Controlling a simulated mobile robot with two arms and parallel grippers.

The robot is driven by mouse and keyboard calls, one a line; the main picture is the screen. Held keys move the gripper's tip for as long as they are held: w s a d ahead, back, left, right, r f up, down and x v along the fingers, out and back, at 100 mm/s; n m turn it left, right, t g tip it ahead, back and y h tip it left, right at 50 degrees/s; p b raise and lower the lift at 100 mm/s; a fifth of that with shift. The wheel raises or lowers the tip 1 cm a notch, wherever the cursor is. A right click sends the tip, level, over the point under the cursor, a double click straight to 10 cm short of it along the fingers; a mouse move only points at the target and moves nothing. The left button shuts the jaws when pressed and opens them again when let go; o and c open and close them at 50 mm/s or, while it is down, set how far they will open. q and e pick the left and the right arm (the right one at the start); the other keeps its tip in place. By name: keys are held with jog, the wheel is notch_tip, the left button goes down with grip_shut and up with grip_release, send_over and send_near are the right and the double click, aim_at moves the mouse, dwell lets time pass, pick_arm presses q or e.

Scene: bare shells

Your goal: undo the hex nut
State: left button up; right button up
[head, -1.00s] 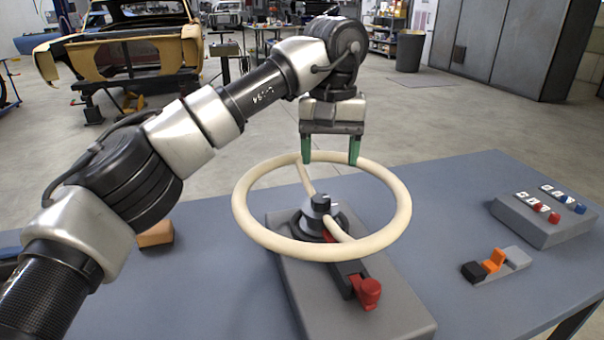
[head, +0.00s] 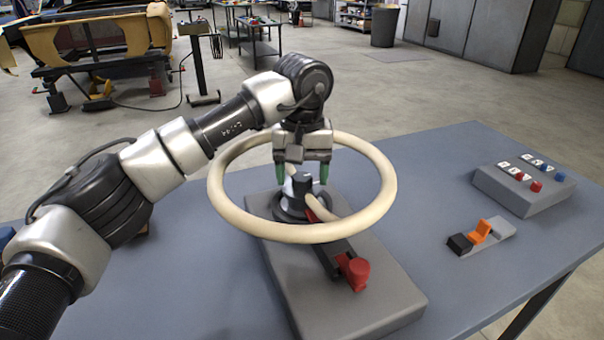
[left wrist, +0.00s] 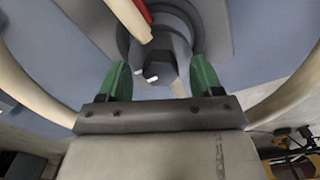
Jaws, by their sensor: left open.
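The hex nut (head: 303,181) is a dark grey piece with a pale mark, at the hub in the middle of a cream ring wheel (head: 228,207). It also shows in the left wrist view (left wrist: 156,68). My left gripper (head: 302,176) points down inside the ring, its green fingers apart. In the left wrist view the fingers (left wrist: 161,77) lie on either side of the nut's outline, with gaps. Whether they are level with the nut is hard to tell. My right gripper is not in view.
The wheel stands on a grey base block (head: 375,300) with a red knob (head: 354,271). To the right are an orange rocker switch (head: 480,231) and a grey button box (head: 520,192). The blue-grey table (head: 440,180) is clear between them.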

pick_arm(q)
jog(key=shift+f, duration=0.2)
jog(key=shift+c, duration=0.4)
jog(key=shift+r, duration=0.1)
jog(key=c, duration=0.8)
jog(key=shift+c, duration=0.2)
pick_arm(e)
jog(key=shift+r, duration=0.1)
pick_arm(q)
jog(key=n+p, duration=0.2)
jog(key=n, duration=0.3)
jog(key=shift+w+n, duration=0.1)
jog(key=shift+n, duration=0.2)
jog(key=n, duration=0.3)
jog(key=shift+n+p, duration=0.35)
jog(key=shift+n, duration=1.55)
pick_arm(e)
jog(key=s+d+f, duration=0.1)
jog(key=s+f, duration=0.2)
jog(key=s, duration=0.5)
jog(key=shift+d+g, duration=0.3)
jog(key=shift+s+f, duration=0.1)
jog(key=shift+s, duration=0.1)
pick_arm(q)
jog(key=o, duration=0.9)
